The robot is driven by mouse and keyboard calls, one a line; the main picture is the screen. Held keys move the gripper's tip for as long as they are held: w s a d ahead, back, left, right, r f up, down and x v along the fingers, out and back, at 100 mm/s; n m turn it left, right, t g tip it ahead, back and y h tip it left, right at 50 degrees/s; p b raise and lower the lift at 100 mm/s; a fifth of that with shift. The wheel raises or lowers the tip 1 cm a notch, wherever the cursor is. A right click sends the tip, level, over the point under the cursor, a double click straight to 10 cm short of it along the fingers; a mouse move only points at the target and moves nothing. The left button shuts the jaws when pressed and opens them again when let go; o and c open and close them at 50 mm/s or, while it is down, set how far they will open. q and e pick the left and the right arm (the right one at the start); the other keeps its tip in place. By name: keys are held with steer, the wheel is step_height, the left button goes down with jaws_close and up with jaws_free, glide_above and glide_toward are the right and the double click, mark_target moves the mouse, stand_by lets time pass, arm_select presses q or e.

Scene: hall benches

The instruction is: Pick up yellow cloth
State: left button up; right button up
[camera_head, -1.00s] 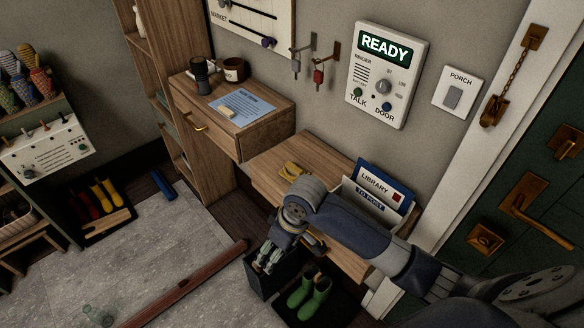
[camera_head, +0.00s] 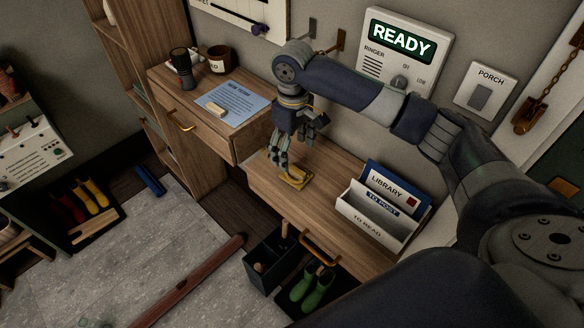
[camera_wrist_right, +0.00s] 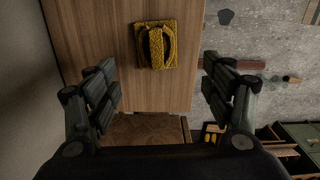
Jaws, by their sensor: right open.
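The yellow cloth (camera_head: 291,178) lies folded on the bare wooden bench top (camera_head: 330,190), left of the letter holder. In the right wrist view the cloth (camera_wrist_right: 156,45) lies flat on the wood, with a raised loop-like fold on its top, near the upper middle of the picture. My right gripper (camera_head: 290,160) points down just above the cloth in the head view. Its fingers (camera_wrist_right: 160,95) are wide apart and empty in the wrist view, with the cloth ahead of them, between their lines. My left gripper is not in view.
A white letter holder (camera_head: 372,224) with a blue library folder (camera_head: 392,185) stands right of the cloth. A higher drawer unit (camera_head: 180,105) to the left carries a dark torch (camera_head: 182,68), a mug (camera_head: 218,60) and a blue sheet (camera_head: 237,102). The wall is close behind.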

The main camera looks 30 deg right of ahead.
mark_target(296, 170)
steer(key=f, duration=0.3)
steer(key=shift+s+f, duration=0.3)
steer(key=shift+d+f+p, duration=0.2)
steer(key=shift+f+p, duration=0.1)
steer(key=shift+f, duration=0.3)
steer(key=shift+d+f+p, duration=0.15)
steer(key=shift+f+p, duration=0.1)
steer(key=shift+f, duration=0.3)
step_height(296, 170, down, 2)
steer(key=shift+f, duration=0.2)
steer(key=c, duration=1)
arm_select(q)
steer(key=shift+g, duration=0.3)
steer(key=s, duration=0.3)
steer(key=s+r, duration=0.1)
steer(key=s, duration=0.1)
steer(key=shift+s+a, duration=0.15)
